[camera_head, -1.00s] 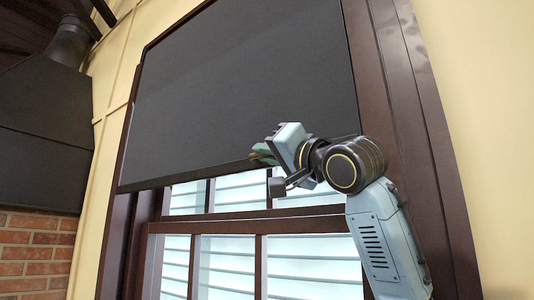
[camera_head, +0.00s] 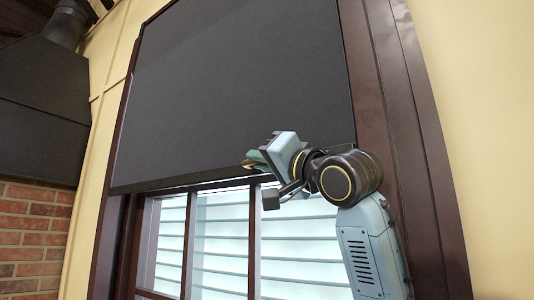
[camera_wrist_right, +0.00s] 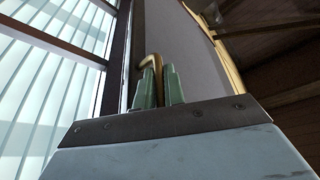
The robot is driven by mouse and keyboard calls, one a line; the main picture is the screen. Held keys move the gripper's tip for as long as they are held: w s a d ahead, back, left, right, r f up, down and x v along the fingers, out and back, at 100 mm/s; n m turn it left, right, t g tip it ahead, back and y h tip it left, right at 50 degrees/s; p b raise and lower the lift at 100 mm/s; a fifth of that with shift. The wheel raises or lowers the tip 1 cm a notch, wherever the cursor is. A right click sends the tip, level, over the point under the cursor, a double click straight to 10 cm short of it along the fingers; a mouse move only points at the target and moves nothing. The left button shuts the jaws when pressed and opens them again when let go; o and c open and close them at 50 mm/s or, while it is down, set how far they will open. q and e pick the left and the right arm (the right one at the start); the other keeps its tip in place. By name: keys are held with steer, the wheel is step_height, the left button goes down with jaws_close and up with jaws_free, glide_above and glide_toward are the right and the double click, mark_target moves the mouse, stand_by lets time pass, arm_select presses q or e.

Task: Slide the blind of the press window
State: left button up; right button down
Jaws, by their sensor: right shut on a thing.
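The dark grey blind (camera_head: 230,80) covers the upper part of the window (camera_head: 300,245) in the head view. Its lower edge hangs just above bright slatted panes. My right gripper (camera_head: 252,162) is at the blind's lower edge, right of its middle. In the right wrist view the green fingers of the right gripper (camera_wrist_right: 160,85) are shut on a brass hooked handle (camera_wrist_right: 152,61), whose bent top shows above them. The blind (camera_wrist_right: 189,50) also shows there behind the fingers. My left gripper is not in view.
A dark brown frame (camera_head: 387,120) surrounds the window, close to my right arm. Cream wall lies on both sides. A dark hood (camera_head: 40,110) with a pipe stands at the left above a brick wall (camera_head: 35,225).

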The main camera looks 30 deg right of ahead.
step_height(320, 180, down, 7)
steer(key=b, duration=0.4)
steer(key=c, duration=1.5)
jaws_free()
steer(key=shift+w, duration=0.1)
steer(key=shift+r, duration=0.1)
steer(key=b+v, duration=0.6)
steer(key=v, duration=0.7)
steer(key=shift+s, duration=0.25)
